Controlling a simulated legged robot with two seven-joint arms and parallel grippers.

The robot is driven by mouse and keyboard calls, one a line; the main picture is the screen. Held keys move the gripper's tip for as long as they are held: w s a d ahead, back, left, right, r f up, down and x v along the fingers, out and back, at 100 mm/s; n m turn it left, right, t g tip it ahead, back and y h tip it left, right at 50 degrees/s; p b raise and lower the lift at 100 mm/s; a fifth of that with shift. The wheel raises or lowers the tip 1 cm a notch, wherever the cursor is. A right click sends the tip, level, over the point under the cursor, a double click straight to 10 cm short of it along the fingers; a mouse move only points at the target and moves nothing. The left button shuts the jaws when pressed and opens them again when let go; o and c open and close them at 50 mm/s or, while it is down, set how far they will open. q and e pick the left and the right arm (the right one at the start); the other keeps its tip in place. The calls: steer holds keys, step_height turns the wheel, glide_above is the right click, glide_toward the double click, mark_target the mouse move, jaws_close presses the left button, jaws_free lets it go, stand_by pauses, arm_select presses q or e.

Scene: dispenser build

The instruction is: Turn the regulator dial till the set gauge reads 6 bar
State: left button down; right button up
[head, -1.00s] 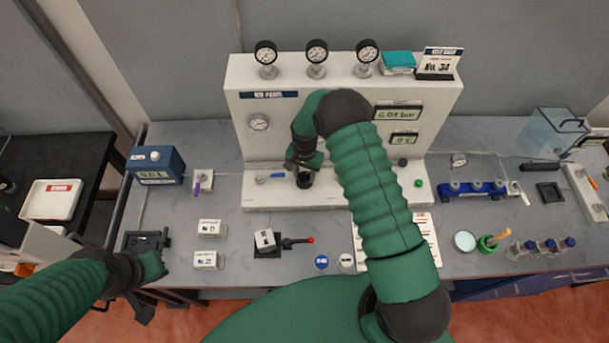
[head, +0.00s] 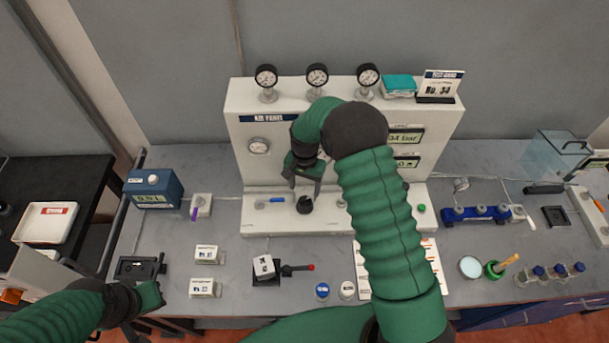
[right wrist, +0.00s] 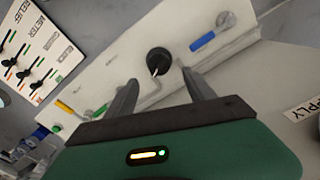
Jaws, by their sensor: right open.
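The regulator dial, a black round knob (head: 305,204), stands on the white ledge of the air panel. It also shows in the right wrist view (right wrist: 158,60), with a pale pointer mark. My right gripper (head: 304,188) is open and empty, its fingertips just above and behind the dial in the head view, apart from it. In the right wrist view the dial shows beyond the gap between the fingers (right wrist: 157,76). The bar display (head: 406,137) is partly covered by my right arm; its visible end looks like "34 bar". My left gripper (head: 143,308) is at the lower left, jaws unclear.
Several round gauges (head: 317,76) line the panel top; another gauge (head: 259,146) is on its face. A blue-handled valve (head: 277,200) is left of the dial.

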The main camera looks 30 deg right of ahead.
mark_target(305, 199)
step_height(305, 199, up, 10)
steer(key=b, duration=0.2)
steer(key=shift+f, duration=0.25)
steer(key=shift+s, duration=0.1)
steer(key=s+a+f+n+t+b, duration=0.1)
steer(key=s+a+f+n+b, duration=0.1)
steer(key=s, duration=0.4)
steer(key=s+a+f+n+b, duration=0.2)
steer(key=s+f+n+b, duration=0.2)
steer(key=s+f+b, duration=0.1)
steer(key=s+a+f+n+t+b, duration=0.1)
steer(key=s+a+f+n+b, duration=0.2)
steer(key=s, duration=0.5)
steer(key=shift+s+f+n+t+b, duration=0.25)
steer(key=shift+f+b, duration=0.55)
steer(key=shift+b, duration=0.4)
steer(key=shift+s, duration=0.1)
steer(key=shift+w, duration=0.2)
steer(key=shift+d, duration=0.1)
